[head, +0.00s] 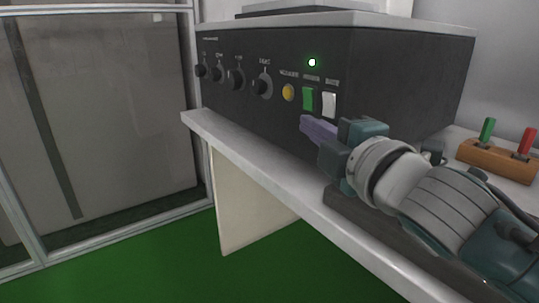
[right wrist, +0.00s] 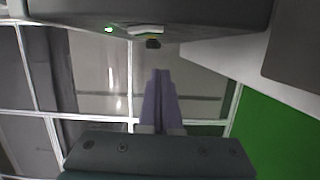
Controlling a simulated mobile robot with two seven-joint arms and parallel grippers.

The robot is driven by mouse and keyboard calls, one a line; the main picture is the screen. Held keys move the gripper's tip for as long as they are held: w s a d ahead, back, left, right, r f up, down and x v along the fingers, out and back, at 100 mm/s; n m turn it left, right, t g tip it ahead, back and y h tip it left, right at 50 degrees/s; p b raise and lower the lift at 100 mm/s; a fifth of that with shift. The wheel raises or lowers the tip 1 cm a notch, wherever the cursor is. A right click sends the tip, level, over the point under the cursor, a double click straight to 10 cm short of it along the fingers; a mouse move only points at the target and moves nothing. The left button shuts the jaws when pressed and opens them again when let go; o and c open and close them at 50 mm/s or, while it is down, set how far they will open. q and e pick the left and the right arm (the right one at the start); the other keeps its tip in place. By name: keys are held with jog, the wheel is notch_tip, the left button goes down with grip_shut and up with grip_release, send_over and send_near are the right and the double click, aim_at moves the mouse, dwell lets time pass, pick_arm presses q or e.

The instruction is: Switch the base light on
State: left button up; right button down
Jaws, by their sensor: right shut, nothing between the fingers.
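A dark control box (head: 400,80) stands on a light shelf. Its front has a white rocker switch (head: 329,104) at the right, a green rocker switch (head: 309,99) beside it, and a yellow round button (head: 288,92). The small labels above them are too blurred to read surely. A small green light (head: 312,62) glows above the switches. My right gripper (head: 303,123) has purple fingers, shut and empty, just below and in front of the switches. In the right wrist view its fingertips (right wrist: 159,72) point toward the panel, where the white switch (right wrist: 147,29) shows edge-on. My left gripper is not in view.
Several black knobs (head: 236,78) line the panel's left part. The shelf edge (head: 250,165) runs below the box. A wooden block (head: 497,160) with green and red pegs stands at the right. A framed glass panel (head: 100,110) is at left, above green floor (head: 150,260).

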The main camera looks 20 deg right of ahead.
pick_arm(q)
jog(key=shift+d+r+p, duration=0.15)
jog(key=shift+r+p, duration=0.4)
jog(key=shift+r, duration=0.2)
pick_arm(e)
jog(key=s+d, duration=0.1)
jog(key=s, duration=0.8)
jog(key=shift+s+f, duration=0.15)
jog(key=shift+s, duration=0.25)
jog(key=shift+d, duration=0.1)
